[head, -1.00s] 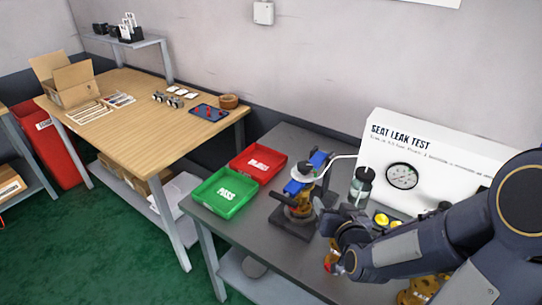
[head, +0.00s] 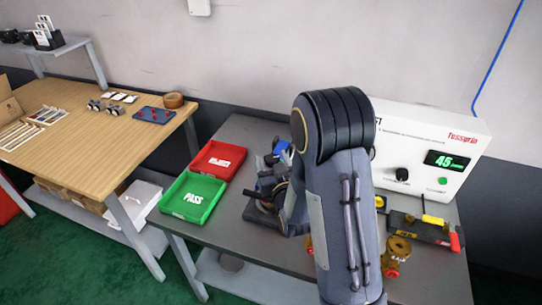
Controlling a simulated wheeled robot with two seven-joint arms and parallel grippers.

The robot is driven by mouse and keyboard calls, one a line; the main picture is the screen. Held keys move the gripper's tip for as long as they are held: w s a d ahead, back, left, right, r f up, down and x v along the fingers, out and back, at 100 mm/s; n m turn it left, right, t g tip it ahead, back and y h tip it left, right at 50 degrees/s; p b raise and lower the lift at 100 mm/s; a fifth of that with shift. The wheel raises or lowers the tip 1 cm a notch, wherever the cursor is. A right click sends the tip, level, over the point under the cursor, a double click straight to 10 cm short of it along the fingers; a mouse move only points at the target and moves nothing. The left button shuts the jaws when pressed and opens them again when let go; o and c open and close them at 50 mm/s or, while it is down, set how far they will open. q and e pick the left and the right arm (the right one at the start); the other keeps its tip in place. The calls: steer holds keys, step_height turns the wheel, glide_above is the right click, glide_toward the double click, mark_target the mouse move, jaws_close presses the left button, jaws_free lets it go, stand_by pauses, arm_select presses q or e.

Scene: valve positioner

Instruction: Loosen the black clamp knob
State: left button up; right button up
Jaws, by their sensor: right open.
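The test fixture (head: 260,212) stands on the grey bench beside the trays, with a blue part (head: 281,147) at its top. My right arm crosses in front and hides much of it. My right gripper (head: 268,188) is at the fixture, small and dark against it; its jaws are open. I cannot make out a clamp knob on the fixture or whether the fingers touch anything. A black knob (head: 402,174) shows on the white test panel (head: 450,150), beside a green display; its label is too small to read. My left gripper is not in view.
A green PASS tray (head: 193,198) and a red tray (head: 218,160) sit left of the fixture. Brass valves (head: 397,250) and a black holder with tools (head: 425,230) lie at the right. A wooden table (head: 85,150) stands at the left.

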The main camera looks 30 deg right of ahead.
steer(key=shift+w+d, duration=0.1)
steer(key=shift+w, duration=0.2)
steer(key=c, duration=1)
steer(key=shift+o, duration=0.2)
